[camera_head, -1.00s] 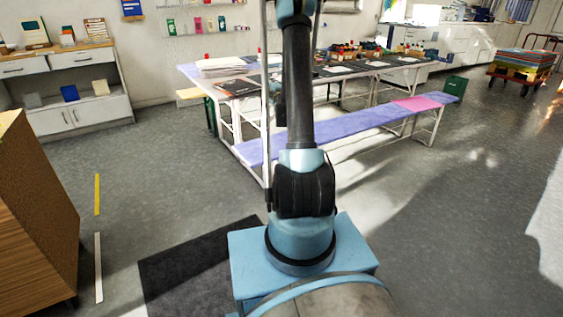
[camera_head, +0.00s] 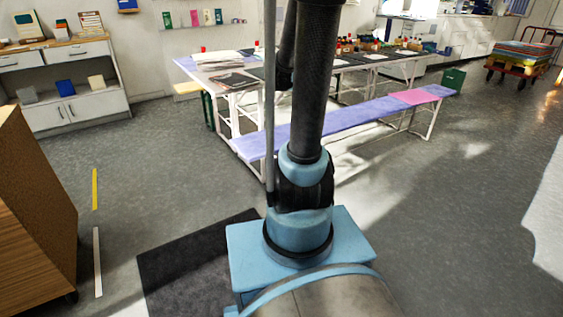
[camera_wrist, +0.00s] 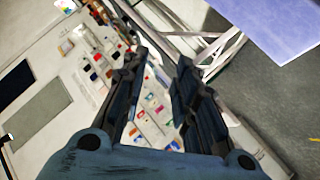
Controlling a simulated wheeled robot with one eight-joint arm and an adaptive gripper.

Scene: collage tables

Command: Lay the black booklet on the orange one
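A dark, flat, booklet-like item (camera_head: 234,81) lies near the left end of the long table in the head view, in front of a white paper stack; I cannot tell for sure that it is the black booklet. I cannot make out the orange booklet in either view. In the wrist view my gripper (camera_wrist: 162,57) is open, its two dark fingers apart with nothing held between them. Beyond the fingers is a pale surface with several small coloured items. My gripper is outside the head view.
The white paper stack (camera_head: 219,60) sits on the table. A shelf cabinet (camera_head: 75,75) stands at the left, a wooden cabinet (camera_head: 38,215) nearer. A loaded cart (camera_head: 522,57) is at the right. Grey floor (camera_head: 440,220) is open there.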

